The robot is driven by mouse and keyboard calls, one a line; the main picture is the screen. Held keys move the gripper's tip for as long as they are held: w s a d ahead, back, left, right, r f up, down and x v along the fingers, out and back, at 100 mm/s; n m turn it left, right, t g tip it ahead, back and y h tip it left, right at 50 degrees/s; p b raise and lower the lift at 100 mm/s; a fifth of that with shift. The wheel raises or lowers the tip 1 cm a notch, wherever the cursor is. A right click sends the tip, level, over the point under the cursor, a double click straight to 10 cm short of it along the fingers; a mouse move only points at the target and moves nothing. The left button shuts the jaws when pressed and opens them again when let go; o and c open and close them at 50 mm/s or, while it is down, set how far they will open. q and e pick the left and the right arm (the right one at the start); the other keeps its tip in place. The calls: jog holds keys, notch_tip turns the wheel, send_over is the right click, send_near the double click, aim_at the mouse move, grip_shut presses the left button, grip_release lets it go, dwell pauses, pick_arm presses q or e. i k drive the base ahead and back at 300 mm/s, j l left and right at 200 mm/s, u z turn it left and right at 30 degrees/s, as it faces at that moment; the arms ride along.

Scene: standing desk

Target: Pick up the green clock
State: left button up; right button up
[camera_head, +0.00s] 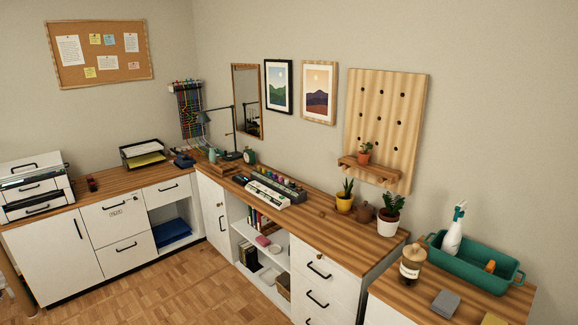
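A small dark green clock (249,157) stands on the wooden desktop (330,208) near the far corner. It is just right of the base of a dark desk lamp (230,130) and close to the back wall. The clock is small in the view, so its face is hard to make out. Neither of my grippers shows in the head view.
Several small coloured items sit in a rack (278,187) right of the clock. A teal caddy (470,262) with a spray bottle (453,231) stands at far right. Potted plants (391,213) line the desk. The wooden floor (170,290) in front is clear.

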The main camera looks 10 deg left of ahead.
aim_at(250, 157)
jog(key=i+j+u, duration=0.3)
jog(key=i+u, duration=0.15)
jog(key=i, duration=0.4)
jog(key=i+u, duration=0.45)
jog(key=i, duration=0.35)
jog(key=i+l+u, duration=0.3)
jog(key=i+u, duration=0.15)
jog(key=i, duration=0.4)
jog(key=i+j, duration=0.1)
jog(key=i, duration=0.4)
jog(key=i+z, duration=0.15)
jog(key=i, duration=0.35)
jog(key=i+j, duration=0.2)
jog(key=i, duration=0.25)
jog(key=i+j+z, duration=0.1)
jog(key=i, duration=0.4)
jog(key=i+z, duration=0.35)
jog(key=i+j+z, duration=0.15)
jog(key=i+z, duration=0.25)
jog(key=i+j+z, duration=0.35)
jog(key=i, duration=0.15)
jog(key=i+j+z, duration=0.35)
